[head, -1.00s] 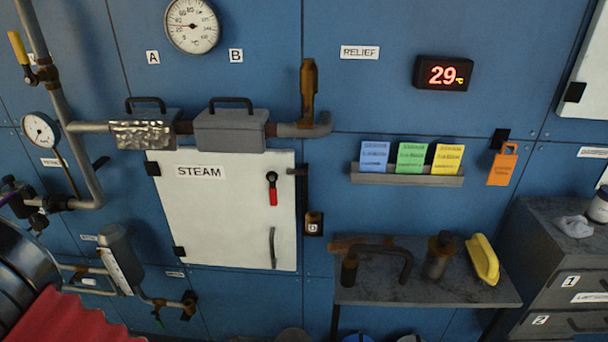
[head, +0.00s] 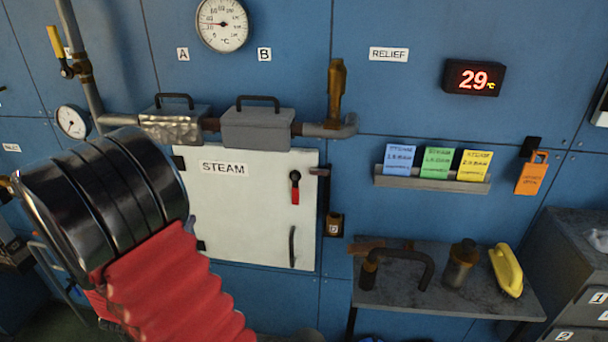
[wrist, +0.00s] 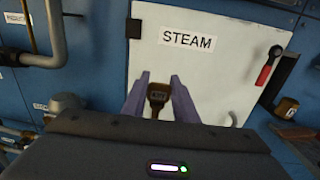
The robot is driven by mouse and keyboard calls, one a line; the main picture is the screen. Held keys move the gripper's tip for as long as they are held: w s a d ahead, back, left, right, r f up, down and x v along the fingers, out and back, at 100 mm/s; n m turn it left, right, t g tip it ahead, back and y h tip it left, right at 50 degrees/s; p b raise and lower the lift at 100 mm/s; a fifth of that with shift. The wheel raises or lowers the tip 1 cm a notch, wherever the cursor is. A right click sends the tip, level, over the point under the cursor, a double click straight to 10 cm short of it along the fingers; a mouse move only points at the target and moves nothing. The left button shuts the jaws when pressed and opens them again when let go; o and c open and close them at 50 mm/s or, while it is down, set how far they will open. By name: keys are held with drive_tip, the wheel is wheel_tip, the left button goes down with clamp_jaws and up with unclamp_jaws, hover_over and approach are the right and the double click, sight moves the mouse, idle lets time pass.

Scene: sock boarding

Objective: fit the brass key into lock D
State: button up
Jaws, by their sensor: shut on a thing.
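My gripper (wrist: 158,98) shows in the wrist view with its two pale purple fingers closed around a brownish, brass-coloured key (wrist: 157,93) with small dark lettering on it. The key's far end is hidden. Behind it, in the background, is the white STEAM door. Lock D (head: 334,224) is a small dark block with a brass body, on the blue wall just right of the door in the head view. It also shows at the right in the wrist view (wrist: 287,107), well to the right of the key and apart from it. The head view does not show my fingertips.
The STEAM door (head: 250,225) has a red-handled latch (head: 295,188). A grey shelf (head: 430,300) at lower right holds a bent pipe tool (head: 400,257), a dark canister (head: 460,264) and a yellow object (head: 506,271). Pipes run above the door.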

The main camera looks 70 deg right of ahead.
drive_tip(key=s+d+r+m+g+y, duration=0.1)
drive_tip(key=s+d+m+g, duration=0.55)
drive_tip(key=s, duration=0.65)
drive_tip(key=s+d+r+m+g+y, duration=0.1)
drive_tip(key=s+d+m+g, duration=0.3)
drive_tip(key=s+d+g, duration=0.8)
drive_tip(key=s+d+r+n+t+h, duration=0.2)
drive_tip(key=s+d+r+n+t, duration=0.1)
drive_tip(key=s+r+t, duration=0.4)
drive_tip(key=shift+s+d+r+n+t, duration=0.15)
drive_tip(key=shift+s+d+n+t, duration=0.2)
drive_tip(key=shift+s+t, duration=0.25)
drive_tip(key=shift+a, duration=0.1)
drive_tip(key=shift+f, duration=2.9)
drive_tip(key=shift+f, duration=2.1)
drive_tip(key=o, duration=1.2)
drive_tip(key=shift+c, duration=0.2)
